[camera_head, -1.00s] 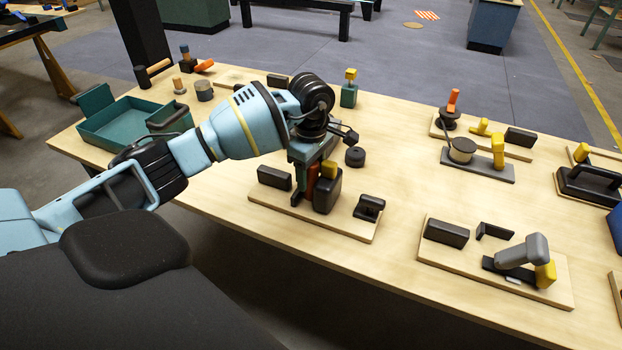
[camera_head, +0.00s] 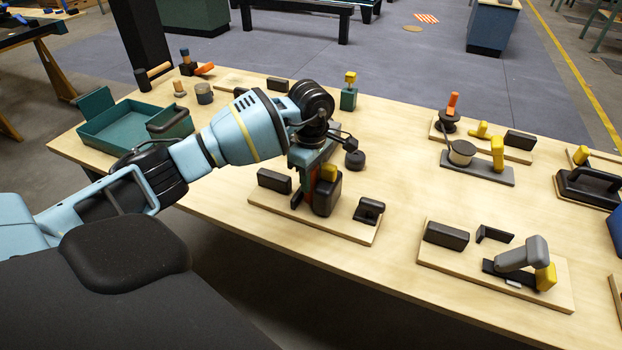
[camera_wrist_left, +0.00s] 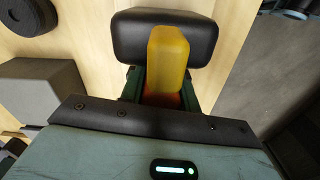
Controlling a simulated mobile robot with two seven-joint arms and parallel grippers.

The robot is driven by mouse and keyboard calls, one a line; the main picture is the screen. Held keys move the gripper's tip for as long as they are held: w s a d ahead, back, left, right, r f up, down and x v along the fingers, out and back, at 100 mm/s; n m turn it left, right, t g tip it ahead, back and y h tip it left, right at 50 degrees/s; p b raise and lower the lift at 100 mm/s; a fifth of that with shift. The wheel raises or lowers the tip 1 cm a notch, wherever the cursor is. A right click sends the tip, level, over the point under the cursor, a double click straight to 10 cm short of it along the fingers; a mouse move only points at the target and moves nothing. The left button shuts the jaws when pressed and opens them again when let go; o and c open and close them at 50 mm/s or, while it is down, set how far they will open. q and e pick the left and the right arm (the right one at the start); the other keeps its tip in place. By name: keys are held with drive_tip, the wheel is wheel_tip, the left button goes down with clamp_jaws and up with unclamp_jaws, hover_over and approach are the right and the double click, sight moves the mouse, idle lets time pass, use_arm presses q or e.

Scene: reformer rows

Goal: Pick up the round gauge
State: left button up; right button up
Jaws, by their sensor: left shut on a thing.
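My left gripper (camera_head: 310,190) points down over the near-middle wooden board (camera_head: 352,230). It is shut on an orange-red piece (camera_head: 314,172) with a yellow block (camera_head: 328,173) on it, beside a black rounded block (camera_head: 327,195). In the left wrist view, the yellow block (camera_wrist_left: 168,62) stands between the fingers, with the black block (camera_wrist_left: 140,35) behind it. A dark round disc (camera_head: 355,160), possibly the round gauge, lies on the table just beyond the gripper. It also shows in the left wrist view (camera_wrist_left: 28,14). My right gripper is out of view.
A black block (camera_head: 274,181) and a black bracket (camera_head: 369,210) are on the same board. A green tray (camera_head: 105,140) stands at the left. Boards with fixtures, one with a grey-handled tool (camera_head: 522,254), fill the right.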

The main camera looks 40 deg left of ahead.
use_arm(q)
wheel_tip(320, 180, up, 18)
drive_tip(key=p, duration=0.1)
idle(0.6)
drive_tip(key=shift+f, duration=0.1)
